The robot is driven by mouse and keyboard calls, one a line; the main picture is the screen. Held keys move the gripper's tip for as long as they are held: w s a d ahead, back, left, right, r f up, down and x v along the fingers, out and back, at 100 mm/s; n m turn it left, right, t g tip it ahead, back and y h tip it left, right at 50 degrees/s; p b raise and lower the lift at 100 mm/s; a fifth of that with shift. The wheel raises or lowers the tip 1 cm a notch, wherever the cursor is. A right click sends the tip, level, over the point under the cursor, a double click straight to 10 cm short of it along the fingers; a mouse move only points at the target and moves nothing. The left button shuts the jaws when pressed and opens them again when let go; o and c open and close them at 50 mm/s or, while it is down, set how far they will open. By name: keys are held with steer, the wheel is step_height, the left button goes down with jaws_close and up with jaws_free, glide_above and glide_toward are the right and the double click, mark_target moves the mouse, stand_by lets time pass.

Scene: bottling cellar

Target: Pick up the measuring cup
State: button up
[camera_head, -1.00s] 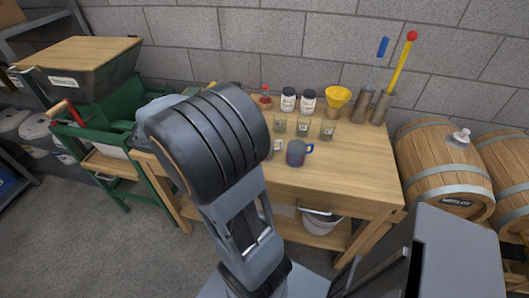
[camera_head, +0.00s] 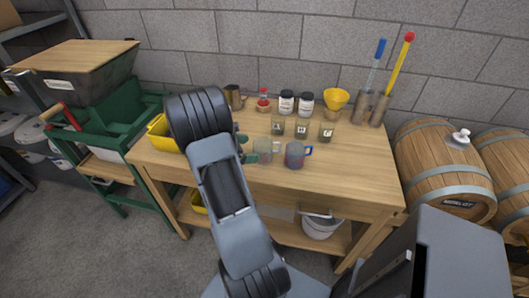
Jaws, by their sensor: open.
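My gripper (camera_head: 246,148) is mostly hidden behind my arm. Two teal parts that look like its fingertips show at the arm's right edge, apart from each other. A clear greyish cup (camera_head: 264,150) stands upright on the wooden table just right of them. A blue-grey and reddish cup (camera_head: 294,155) with a blue handle stands to its right. I cannot tell for sure which of these is the measuring cup. No thing is seen held; contact with the clear cup cannot be made out.
Behind the cups stand labelled glasses (camera_head: 301,130), two jars (camera_head: 286,103), a red-topped bottle (camera_head: 263,100), a metal jug (camera_head: 233,97) and a yellow funnel (camera_head: 336,99). A yellow bin (camera_head: 160,136) sits at the left. The table's right part (camera_head: 362,163) is clear. Barrels (camera_head: 440,160) stand right.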

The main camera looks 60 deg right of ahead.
mark_target(261, 148)
steer(key=shift+x, duration=2.85)
steer(key=c, duration=0.9)
steer(key=shift+r, duration=0.2)
